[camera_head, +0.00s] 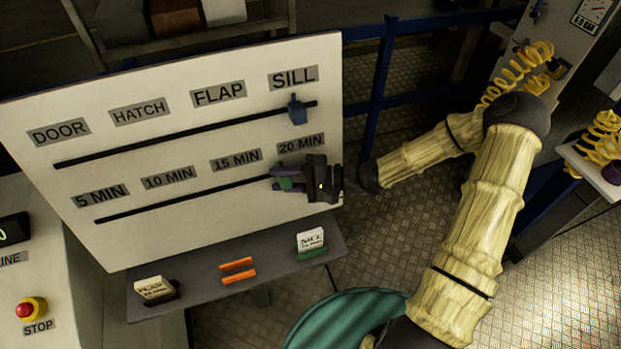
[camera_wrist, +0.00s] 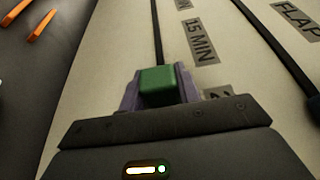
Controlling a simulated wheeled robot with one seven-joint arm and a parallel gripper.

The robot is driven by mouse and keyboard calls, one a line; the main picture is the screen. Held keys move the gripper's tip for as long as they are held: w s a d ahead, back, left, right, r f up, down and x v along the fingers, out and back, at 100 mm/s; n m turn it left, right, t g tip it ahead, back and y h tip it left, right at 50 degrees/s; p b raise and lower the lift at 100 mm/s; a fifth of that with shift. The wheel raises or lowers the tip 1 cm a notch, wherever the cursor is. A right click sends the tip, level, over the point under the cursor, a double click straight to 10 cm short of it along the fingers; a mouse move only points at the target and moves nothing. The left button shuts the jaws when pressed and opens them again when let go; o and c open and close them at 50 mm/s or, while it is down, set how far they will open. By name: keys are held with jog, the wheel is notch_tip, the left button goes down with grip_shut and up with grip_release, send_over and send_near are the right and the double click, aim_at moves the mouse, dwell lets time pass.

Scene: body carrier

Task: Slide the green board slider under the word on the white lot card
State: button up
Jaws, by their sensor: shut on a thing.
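The green slider (camera_head: 286,184) sits on the lower slot of the white board (camera_head: 200,145), near its right end, just below the 20 MIN label (camera_head: 301,146). My gripper (camera_head: 287,183) is shut on it from the right; the wrist view shows the green slider (camera_wrist: 160,85) between the purple fingertips. The lower row reads 5 MIN, 10 MIN, 15 MIN and 20 MIN. On the shelf, a pale card (camera_head: 154,290) in a black holder reads FLAP, with a smaller line too blurred to read. A white card (camera_head: 310,240) above a green bar has handwriting too small to read.
A blue slider (camera_head: 297,109) sits on the upper slot under SILL. The lower slot (camera_head: 180,198) is clear to the left of my gripper. Two orange bars (camera_head: 238,270) lie on the grey shelf (camera_head: 205,272). A blue rail (camera_head: 380,85) stands behind my arm.

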jog(key=s+a+b, duration=0.2)
jog(key=a+b, duration=0.2)
jog(key=a, duration=0.4)
jog(key=shift+s+a, duration=0.2)
jog(key=shift+s, duration=0.05)
jog(key=o, duration=1.1)
jog(key=shift+d, duration=0.1)
jog(key=d, duration=0.2)
jog(key=d+p, duration=0.1)
jog(key=d, duration=0.4)
jog(key=shift+s+r, duration=0.3)
jog(key=shift+s, duration=0.05)
